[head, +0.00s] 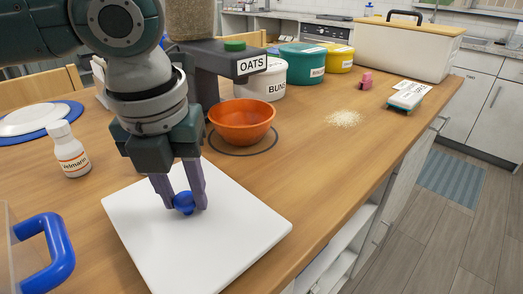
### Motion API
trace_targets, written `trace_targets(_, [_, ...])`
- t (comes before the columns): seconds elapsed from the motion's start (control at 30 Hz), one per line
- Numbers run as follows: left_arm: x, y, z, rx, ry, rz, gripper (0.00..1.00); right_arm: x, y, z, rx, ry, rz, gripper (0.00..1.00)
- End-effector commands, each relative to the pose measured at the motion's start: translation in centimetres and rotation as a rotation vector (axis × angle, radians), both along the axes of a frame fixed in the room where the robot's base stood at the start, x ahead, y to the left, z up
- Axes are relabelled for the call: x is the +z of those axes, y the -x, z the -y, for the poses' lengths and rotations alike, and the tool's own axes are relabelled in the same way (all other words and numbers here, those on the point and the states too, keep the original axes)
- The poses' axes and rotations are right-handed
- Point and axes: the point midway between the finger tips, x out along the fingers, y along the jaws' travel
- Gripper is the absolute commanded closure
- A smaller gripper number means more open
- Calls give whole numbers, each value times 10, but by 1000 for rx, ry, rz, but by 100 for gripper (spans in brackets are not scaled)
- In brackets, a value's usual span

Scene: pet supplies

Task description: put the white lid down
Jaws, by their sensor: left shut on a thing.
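The white lid (240,235) is a flat square panel with a blue knob (184,201) in its upper part. My left gripper (183,200) points down and is shut on the knob. The lid looks about level, over the near part of the wooden counter, with its right corner close to the counter's front edge. I cannot tell whether its underside touches the counter. My right gripper is not in view.
An orange bowl (241,120) stands just behind the lid. A white bottle (68,150) is to the left. A clear bin with a blue handle (50,255) is at lower left. Spilled grains (344,118) lie farther right. The oats dispenser (235,62) and tubs stand behind.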

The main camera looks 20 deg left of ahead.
Motion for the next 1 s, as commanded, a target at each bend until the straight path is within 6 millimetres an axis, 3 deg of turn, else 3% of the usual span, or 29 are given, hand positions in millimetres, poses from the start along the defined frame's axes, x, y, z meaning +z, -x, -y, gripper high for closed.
trace_targets(0.13, [-19, 0, 0, -1, -1, -1, 100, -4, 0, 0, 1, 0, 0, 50])
trace_targets(0.5, [-22, 0, 0, 0, 0, 0, 100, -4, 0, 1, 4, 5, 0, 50])
trace_targets(0.53, [-23, 0, 0, 0, 0, 0, 61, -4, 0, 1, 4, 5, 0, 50])
trace_targets(0.8, [-22, 0, 0, 0, 0, 0, 32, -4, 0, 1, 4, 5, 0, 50])
trace_targets(1.0, [-22, 0, 0, 0, 0, 0, 32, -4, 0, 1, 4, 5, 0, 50])
